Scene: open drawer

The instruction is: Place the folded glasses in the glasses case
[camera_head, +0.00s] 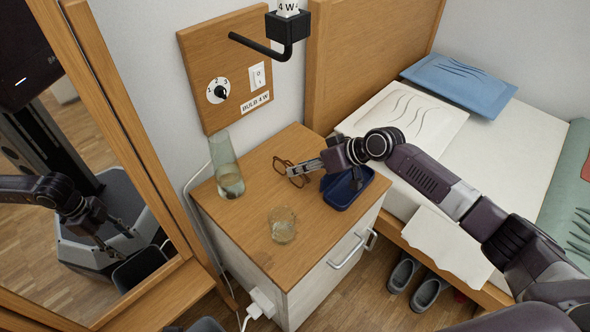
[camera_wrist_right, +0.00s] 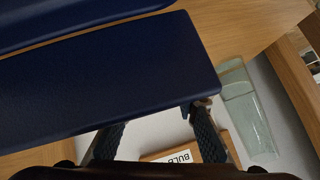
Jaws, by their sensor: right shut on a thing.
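In the right wrist view, the case (camera_wrist_right: 110,85) fills much of the picture and hides the fingertips (camera_wrist_right: 157,130); the glasses cannot be made out clearly there. My left gripper is not directly in view.
A glass vase (camera_head: 224,160) stands at the nightstand's back left and a drinking glass (camera_head: 282,226) near its front. The wooden nightstand top (camera_head: 247,228) is free between them. A bed (camera_head: 500,150) stands at right, a mirror with a wooden frame (camera_head: 115,110) at left.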

